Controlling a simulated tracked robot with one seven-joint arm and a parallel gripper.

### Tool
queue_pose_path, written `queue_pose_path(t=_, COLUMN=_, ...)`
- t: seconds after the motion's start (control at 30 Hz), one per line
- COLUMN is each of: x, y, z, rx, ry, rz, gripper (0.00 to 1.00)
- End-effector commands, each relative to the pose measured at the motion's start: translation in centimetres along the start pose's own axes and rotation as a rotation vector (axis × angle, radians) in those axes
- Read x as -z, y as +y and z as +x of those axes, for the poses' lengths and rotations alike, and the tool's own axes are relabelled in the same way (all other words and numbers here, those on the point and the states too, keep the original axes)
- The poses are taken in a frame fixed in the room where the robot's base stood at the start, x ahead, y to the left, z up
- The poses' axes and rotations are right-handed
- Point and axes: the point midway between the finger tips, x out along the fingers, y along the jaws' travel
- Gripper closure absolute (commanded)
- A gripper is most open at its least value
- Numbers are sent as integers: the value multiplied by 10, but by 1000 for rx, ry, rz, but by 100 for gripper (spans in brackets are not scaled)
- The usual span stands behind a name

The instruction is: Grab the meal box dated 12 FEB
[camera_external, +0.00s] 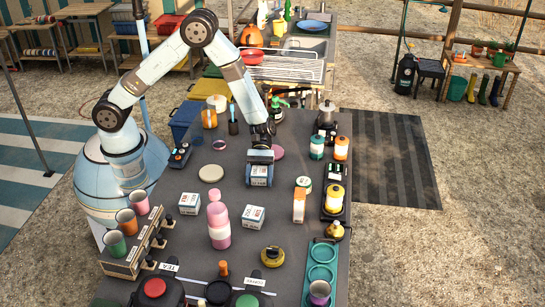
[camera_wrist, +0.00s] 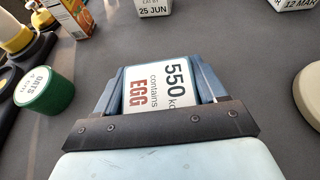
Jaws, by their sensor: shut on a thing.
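My gripper (camera_external: 260,160) is shut on a white meal box (camera_external: 260,175) at the middle of the dark table. In the wrist view my gripper's (camera_wrist: 160,85) blue fingers stand on both sides of this box (camera_wrist: 158,97), whose visible face reads "550 kc…" and "contains EGG". Its date is hidden. I cannot tell whether it touches the table. A second meal box (camera_external: 253,217) stands nearer the outside camera; in the wrist view a box (camera_wrist: 153,8) reads "EAT BY 25 JUN". A third meal box (camera_external: 189,203) is to the left; in the wrist view a box (camera_wrist: 296,5) reads "12 MAR".
A pink bottle (camera_external: 218,225) stands between the two loose boxes. A green-and-white oats tin (camera_wrist: 43,92) and an orange carton (camera_external: 299,206) are to the right in the outside view. A beige round disc (camera_external: 211,173) lies left of my gripper.

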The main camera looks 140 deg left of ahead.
Motion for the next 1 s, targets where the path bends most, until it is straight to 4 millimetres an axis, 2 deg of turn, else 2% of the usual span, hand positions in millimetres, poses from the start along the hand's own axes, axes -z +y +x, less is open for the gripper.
queue_pose_path(t=0.1, x=0, y=0, z=0, rx=0, ry=0, rz=0, gripper=65)
queue_pose_path(t=0.37, x=-2, y=0, z=-1, rx=0, ry=0, rz=1, gripper=65)
queue_pose_path(t=0.47, x=-9, y=0, z=-4, rx=-1, ry=0, rz=2, gripper=65)
queue_pose_path(t=0.63, x=-32, y=-1, z=-14, rx=-1, ry=1, rz=3, gripper=65)
queue_pose_path(t=1.0, x=-79, y=-54, z=-60, rx=-2, ry=1, rz=0, gripper=65)
